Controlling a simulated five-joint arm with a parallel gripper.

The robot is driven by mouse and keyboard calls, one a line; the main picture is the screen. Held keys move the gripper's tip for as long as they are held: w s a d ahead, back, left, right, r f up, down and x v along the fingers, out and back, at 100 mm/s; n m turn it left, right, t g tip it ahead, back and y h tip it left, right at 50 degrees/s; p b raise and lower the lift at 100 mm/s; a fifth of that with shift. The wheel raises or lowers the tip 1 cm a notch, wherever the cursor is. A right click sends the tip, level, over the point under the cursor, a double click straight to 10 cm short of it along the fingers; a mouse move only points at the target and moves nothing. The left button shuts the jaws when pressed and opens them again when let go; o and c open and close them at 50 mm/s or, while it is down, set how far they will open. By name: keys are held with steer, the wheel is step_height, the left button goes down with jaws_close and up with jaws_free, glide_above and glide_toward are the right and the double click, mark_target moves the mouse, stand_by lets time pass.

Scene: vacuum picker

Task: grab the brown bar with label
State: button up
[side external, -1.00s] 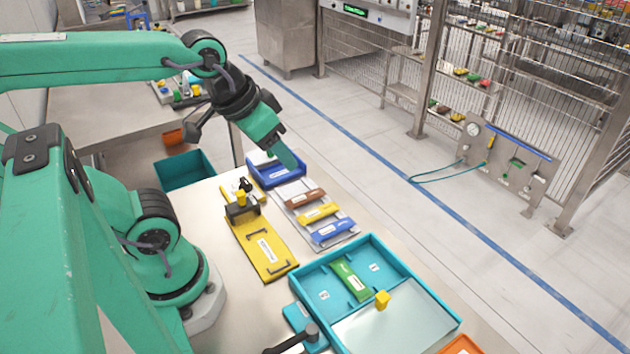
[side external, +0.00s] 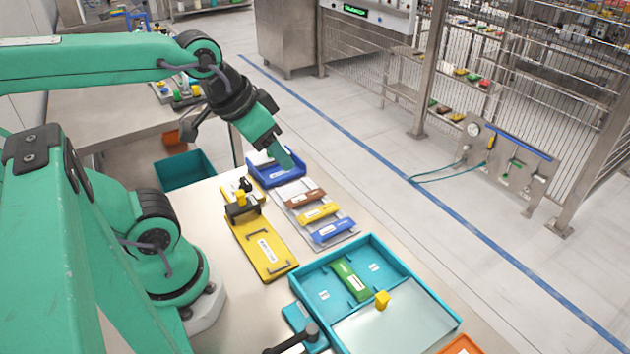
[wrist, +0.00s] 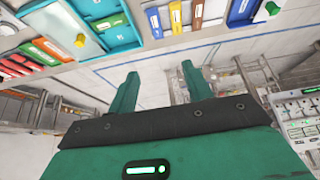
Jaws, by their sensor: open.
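The brown bar with a white label (side external: 306,198) lies on a grey plate (side external: 287,196), at the far end of a row with a yellow bar (side external: 317,214) and a blue bar (side external: 332,231). In the wrist view the brown bar (wrist: 198,14) is at the top edge, beyond the fingers. My gripper (side external: 287,160) is above the blue tray, up and left of the brown bar in the side view, not touching it. In the wrist view my gripper's two fingers (wrist: 160,72) are apart with nothing between them.
The blue tray (side external: 262,182) sits behind the bars. A yellow plate with handles (side external: 255,232) lies left of them. A large teal tray (side external: 408,270) holding a green bar (side external: 350,280) stands in front. The floor right of the table is clear.

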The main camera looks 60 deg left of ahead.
steer(key=shift+o, duration=0.5)
steer(key=shift+w, duration=0.1)
steer(key=g, duration=0.5)
glide_above(304, 197)
step_height(304, 197, down, 14)
steer(key=f, duration=0.1)
steer(key=shift+s+a+f+g, duration=0.2)
steer(key=shift+a+f+g, duration=0.1)
steer(key=shift+f, duration=1.3)
steer(key=shift+f, duration=0.1)
steer(key=shift+w+d+f, duration=0.1)
steer(key=shift+d+f, duration=0.05)
steer(key=shift+f, duration=1.1)
steer(key=shift+w+d+f, duration=0.1)
steer(key=shift+f, duration=1.1)
